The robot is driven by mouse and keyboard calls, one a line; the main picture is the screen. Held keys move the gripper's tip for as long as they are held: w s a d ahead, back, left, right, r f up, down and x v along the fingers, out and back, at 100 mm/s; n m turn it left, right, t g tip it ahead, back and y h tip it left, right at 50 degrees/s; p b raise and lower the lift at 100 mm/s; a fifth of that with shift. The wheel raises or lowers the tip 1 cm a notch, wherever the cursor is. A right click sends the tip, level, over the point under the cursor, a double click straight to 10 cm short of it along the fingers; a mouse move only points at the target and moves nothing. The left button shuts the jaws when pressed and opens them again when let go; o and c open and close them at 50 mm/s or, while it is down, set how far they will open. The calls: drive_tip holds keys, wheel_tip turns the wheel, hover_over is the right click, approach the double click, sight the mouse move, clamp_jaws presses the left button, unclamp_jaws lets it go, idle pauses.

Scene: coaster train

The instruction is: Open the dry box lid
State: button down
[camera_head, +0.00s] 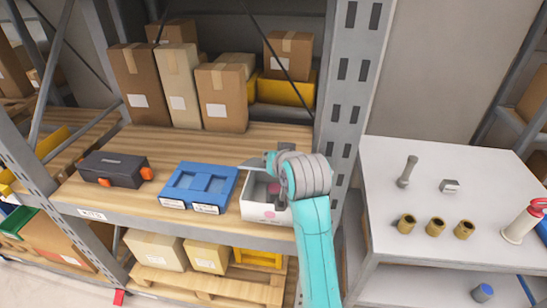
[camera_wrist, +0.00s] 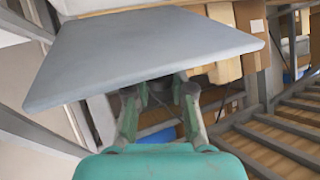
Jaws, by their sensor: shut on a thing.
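The dry box (camera_head: 258,212) is a white box on the wooden shelf. Its top is partly uncovered, and something pink shows inside. The grey lid (camera_wrist: 140,55) fills the upper middle of the wrist view as a tilted flat panel. A thin edge of the lid (camera_head: 251,165) shows above the box in the head view. My gripper (camera_wrist: 160,88) is shut on the lid, with its fingertips at the panel's near edge. In the head view my arm and wrist cover the box's right side, so the hinge and the fingertips are hidden.
A blue case (camera_head: 199,186) lies left of the box, and a dark toolbox (camera_head: 113,168) lies farther left. Cardboard boxes (camera_head: 221,97) stand behind. A rack post (camera_head: 352,80) rises close right of my arm. A white table (camera_head: 440,190) with small parts is at the right.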

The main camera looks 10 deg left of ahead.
drive_tip(key=c, duration=1)
unclamp_jaws()
drive_tip(key=shift+c, duration=0.2)
drive_tip(key=shift+s, duration=0.1)
drive_tip(key=v, duration=1.2)
